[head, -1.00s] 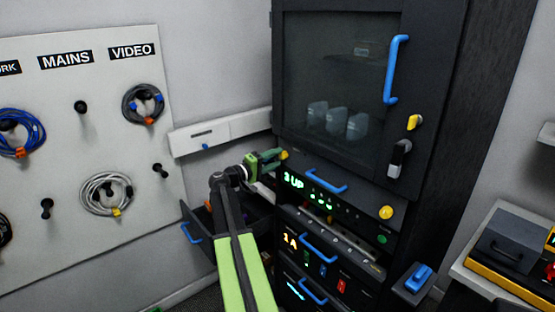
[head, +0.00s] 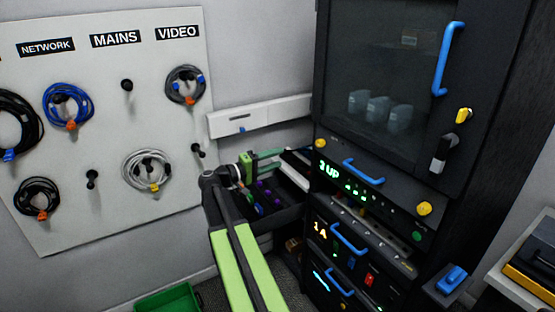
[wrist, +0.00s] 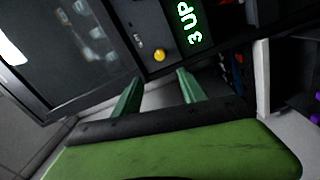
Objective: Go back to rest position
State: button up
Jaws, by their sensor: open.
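My gripper (head: 275,158) is at the end of my green and black arm, in front of the left side of the dark cabinet (head: 395,135). In the wrist view its two green fingers (wrist: 158,92) stand apart with nothing between them. Beyond the fingertips are a yellow knob (wrist: 159,55) and the lit "3 UP" panel (wrist: 188,22). In the head view the fingers are small and partly merge with the scene behind them.
An open dark drawer (head: 268,222) with coloured items lies behind and below my gripper. A cable board (head: 110,150) with hung coils is on the left wall. A green bin (head: 168,300) is on the floor. Blue handles (head: 362,172) stick out from the cabinet front.

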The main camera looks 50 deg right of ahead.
jog(key=w+a+f+n+t+y+p, duration=0.1)
jog(key=w+a+f+t, duration=0.25)
jog(key=a, duration=0.55)
jog(key=w+a+f+n+t+y+p, duration=0.1)
jog(key=w+a+f+n+t+y, duration=0.1)
jog(key=w+a, duration=0.5)
jog(key=s+a+f+n+y, duration=0.1)
jog(key=a+f+y, duration=0.3)
jog(key=a, duration=0.8)
jog(key=s+a+f+n+y+p, duration=0.1)
jog(key=s+a+f+y, duration=0.3)
jog(key=a, duration=0.8)
jog(key=s+a+f+n+y, duration=0.1)
jog(key=s+a+f+y, duration=0.2)
jog(key=a, duration=0.9)
notch_tip(320, 180, down, 5)
jog(key=y, duration=0.3)
jog(key=shift+s+a, duration=0.15)
